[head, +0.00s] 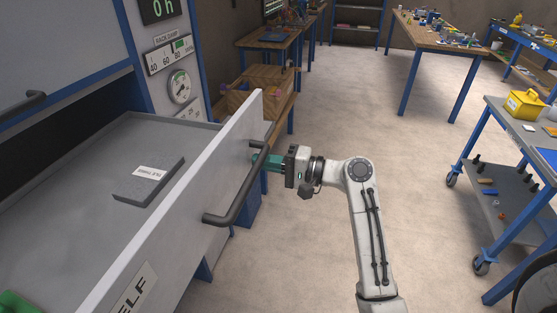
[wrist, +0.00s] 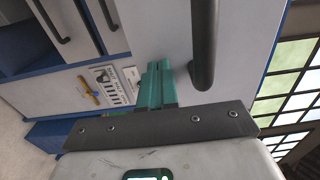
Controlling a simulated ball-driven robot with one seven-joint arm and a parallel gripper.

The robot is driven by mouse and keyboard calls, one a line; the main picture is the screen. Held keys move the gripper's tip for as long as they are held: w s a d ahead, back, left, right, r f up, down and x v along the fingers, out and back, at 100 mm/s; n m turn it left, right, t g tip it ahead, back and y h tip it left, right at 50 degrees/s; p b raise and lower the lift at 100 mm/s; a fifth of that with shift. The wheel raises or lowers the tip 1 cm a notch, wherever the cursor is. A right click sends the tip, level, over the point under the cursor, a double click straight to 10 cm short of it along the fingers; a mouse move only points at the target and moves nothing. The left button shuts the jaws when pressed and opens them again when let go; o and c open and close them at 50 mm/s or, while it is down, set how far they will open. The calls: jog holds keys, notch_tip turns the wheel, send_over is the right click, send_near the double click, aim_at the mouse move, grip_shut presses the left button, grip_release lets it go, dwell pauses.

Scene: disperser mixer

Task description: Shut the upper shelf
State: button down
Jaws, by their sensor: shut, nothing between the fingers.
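The shelf (head: 150,262) is a grey drawer-like tray pulled out of the cabinet, with a tall pale front panel and a dark bar handle (head: 236,196). A dark grey block with a white label (head: 150,173) lies inside it. My gripper (head: 257,161) has green fingers, shut and empty, at the outer side of the front panel near the handle's far end. In the wrist view, the closed fingers (wrist: 159,85) point at the pale panel, beside the dark handle bar (wrist: 203,45). I cannot tell whether they touch the panel.
The cabinet's blue-edged frame carries a dial (head: 179,87) and a display. Wooden boxes (head: 255,88) sit on a bench behind the shelf. A blue cart (head: 510,170) stands at the right. The floor between is clear.

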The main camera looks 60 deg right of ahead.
jog(key=shift+w+a, duration=0.1)
jog(key=shift+w, duration=0.2)
